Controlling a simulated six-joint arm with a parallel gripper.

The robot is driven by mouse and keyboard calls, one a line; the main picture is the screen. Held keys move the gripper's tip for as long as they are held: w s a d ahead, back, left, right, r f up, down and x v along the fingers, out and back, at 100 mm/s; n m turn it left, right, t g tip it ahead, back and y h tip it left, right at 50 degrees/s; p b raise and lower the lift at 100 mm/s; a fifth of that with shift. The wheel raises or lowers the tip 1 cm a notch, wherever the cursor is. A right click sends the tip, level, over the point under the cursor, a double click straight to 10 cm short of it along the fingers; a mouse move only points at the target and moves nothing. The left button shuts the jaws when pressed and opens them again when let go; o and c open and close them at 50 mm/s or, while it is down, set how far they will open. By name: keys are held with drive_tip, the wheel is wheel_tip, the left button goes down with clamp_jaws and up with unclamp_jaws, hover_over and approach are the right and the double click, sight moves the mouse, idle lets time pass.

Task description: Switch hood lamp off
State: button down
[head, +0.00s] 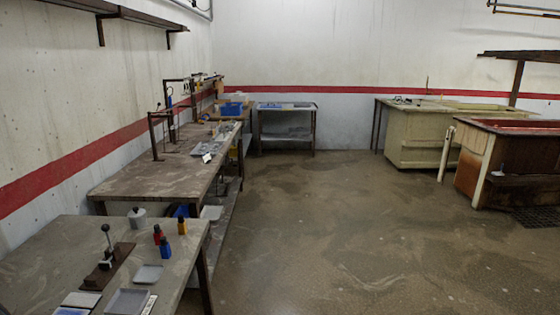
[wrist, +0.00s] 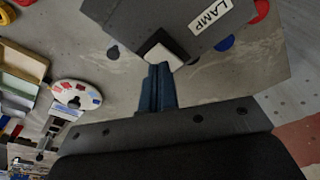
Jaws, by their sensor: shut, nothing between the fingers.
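A dark grey box (wrist: 190,30) with a white label (wrist: 211,13) reading LAMP fills the top of the wrist view. A pale switch (wrist: 165,48) in a dark surround sits at the box's lower left corner. My gripper (wrist: 160,68) shows in the wrist view with its two blue-grey fingers shut together and empty. The fingertips overlap the lower edge of the switch in the picture; I cannot tell if they touch it. I cannot tell whether the switch is on or off. I cannot make out the hood lamp, and my gripper is not in the head view.
In the wrist view, a round white disc (wrist: 77,94) with coloured patches and pale trays (wrist: 22,62) lie at left. Red and blue rounded pieces show around the box. In the head view, a near bench (head: 60,245) holds a lever stand (head: 107,262) and small bottles; the floor (head: 330,220) is clear.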

drive_tip(key=shift+f, duration=0.85)
idle(0.3)
drive_tip(key=shift+r, duration=3.55)
drive_tip(key=shift+f, duration=3.6)
drive_tip(key=shift+r, duration=0.1)
drive_tip(key=shift+r, duration=0.1)
